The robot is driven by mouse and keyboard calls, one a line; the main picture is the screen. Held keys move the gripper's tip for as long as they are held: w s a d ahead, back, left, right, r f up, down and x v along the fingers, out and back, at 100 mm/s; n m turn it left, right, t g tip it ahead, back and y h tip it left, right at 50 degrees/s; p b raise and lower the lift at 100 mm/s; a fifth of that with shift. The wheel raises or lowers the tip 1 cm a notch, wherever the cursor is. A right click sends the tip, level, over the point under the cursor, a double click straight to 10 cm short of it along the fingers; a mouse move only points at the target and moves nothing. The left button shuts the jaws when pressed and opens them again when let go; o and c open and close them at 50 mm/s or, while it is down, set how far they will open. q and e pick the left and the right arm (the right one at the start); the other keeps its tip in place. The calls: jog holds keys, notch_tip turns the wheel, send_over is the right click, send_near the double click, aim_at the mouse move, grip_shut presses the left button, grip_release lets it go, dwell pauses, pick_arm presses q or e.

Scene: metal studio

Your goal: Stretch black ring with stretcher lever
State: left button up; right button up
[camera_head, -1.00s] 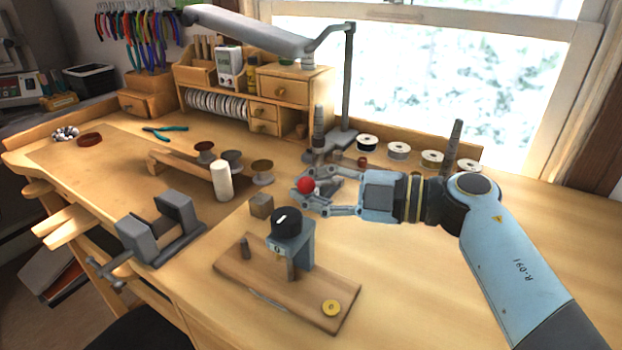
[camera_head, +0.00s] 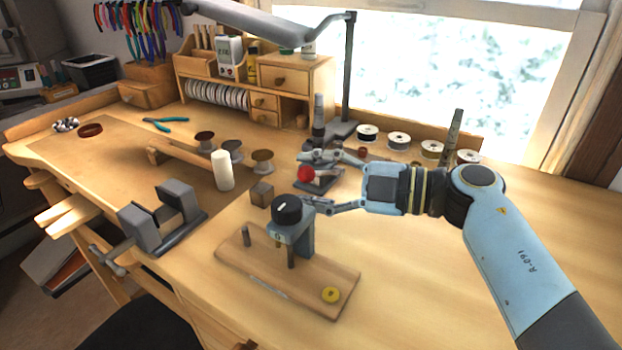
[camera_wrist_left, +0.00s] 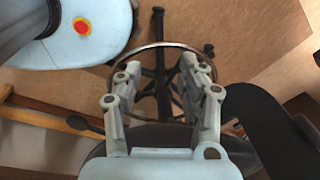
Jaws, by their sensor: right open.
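The lever's red ball knob (camera_head: 305,173) shows at the ring stretcher, whose grey base (camera_head: 322,184) and dark upright mandrel (camera_head: 319,112) stand near the back of the bench. My right gripper (camera_head: 313,181) is open, its fingers spread in front of and behind the red knob. I cannot tell whether either finger touches it. The fingers hide part of the stretcher. I cannot make out the black ring. My left gripper (camera_wrist_left: 162,75) is open and empty in the left wrist view, away from the stretcher.
A wooden board with a black-knobbed press (camera_head: 287,210) stands in front of my right gripper. A grey vise (camera_head: 160,220) is at the left edge. Spools (camera_head: 398,141) line the back. The right side of the bench is clear.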

jog(key=v, duration=1.1)
jog(key=shift+s+d, duration=0.25)
